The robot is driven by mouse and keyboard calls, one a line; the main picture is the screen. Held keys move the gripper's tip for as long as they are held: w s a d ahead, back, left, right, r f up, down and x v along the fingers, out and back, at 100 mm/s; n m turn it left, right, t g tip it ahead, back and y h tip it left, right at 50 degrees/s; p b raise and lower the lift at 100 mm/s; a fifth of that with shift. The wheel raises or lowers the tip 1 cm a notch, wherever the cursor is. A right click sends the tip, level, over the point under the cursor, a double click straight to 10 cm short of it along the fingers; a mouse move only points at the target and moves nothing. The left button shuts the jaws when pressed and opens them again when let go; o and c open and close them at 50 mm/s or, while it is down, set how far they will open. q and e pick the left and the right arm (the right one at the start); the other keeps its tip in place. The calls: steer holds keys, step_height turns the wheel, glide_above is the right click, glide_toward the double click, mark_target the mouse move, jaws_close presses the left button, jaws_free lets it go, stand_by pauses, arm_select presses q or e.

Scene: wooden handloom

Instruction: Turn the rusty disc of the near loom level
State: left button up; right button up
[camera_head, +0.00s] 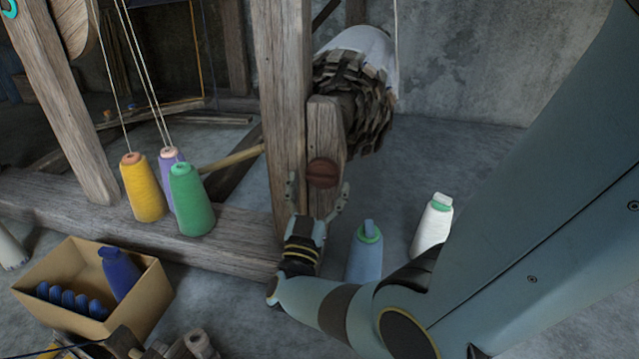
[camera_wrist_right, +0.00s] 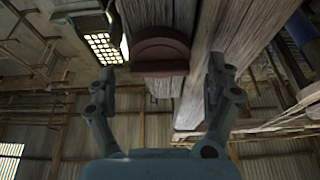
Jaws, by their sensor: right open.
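The rusty disc (camera_head: 322,173) is a small round reddish-brown piece on the short wooden post of the near loom (camera_head: 285,110). A raised bar crosses its face. My right gripper (camera_head: 318,190) is open just in front of and below the disc, with one finger to each side. In the right wrist view the disc (camera_wrist_right: 160,52) sits at top centre, between and beyond the fingertips of the gripper (camera_wrist_right: 162,80). The fingers look apart from the disc. My left gripper is not in view.
Yellow (camera_head: 143,188), purple (camera_head: 168,165) and green (camera_head: 190,200) thread cones stand on the loom's lower beam. A cardboard box (camera_head: 140,310) with blue spools sits at lower left.

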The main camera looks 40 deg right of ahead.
steer(key=v, duration=1)
steer(key=shift+s+a+f, duration=0.15)
steer(key=shift+s+a, duration=0.1)
